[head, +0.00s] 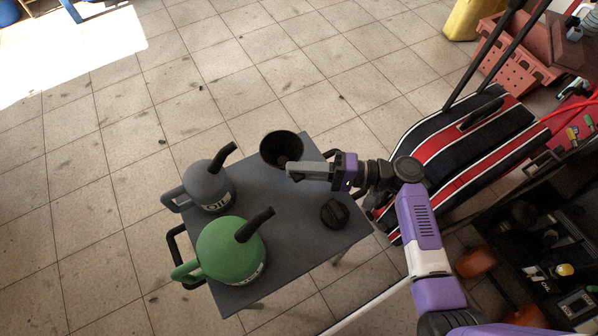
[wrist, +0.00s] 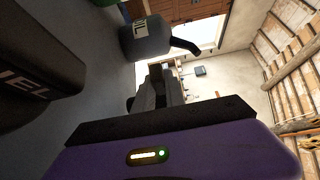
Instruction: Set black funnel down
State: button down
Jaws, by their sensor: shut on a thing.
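The black funnel (head: 282,149) is at the far edge of the small grey table (head: 280,215) in the head view, with its wide mouth facing up. In the wrist view its dark side (wrist: 40,60) with pale lettering fills the upper left. My gripper (head: 291,170) reaches in from the right and is shut at the funnel's near side. The fingers show in the wrist view (wrist: 156,85). The exact grip spot is hidden, and I cannot tell whether the funnel touches the tabletop.
A grey oil can (head: 208,186) and a green can (head: 231,252) stand on the table's left side. A round black cap (head: 334,213) lies on the right side. The table's middle is clear.

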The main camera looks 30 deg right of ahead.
jog(key=shift+f, duration=0.6)
jog(key=c, duration=1.4)
grip_release()
jog(key=v, duration=0.7)
jog(key=shift+s+d, duration=0.15)
jog(key=shift+d, duration=0.05)
jog(key=shift+r, duration=0.1)
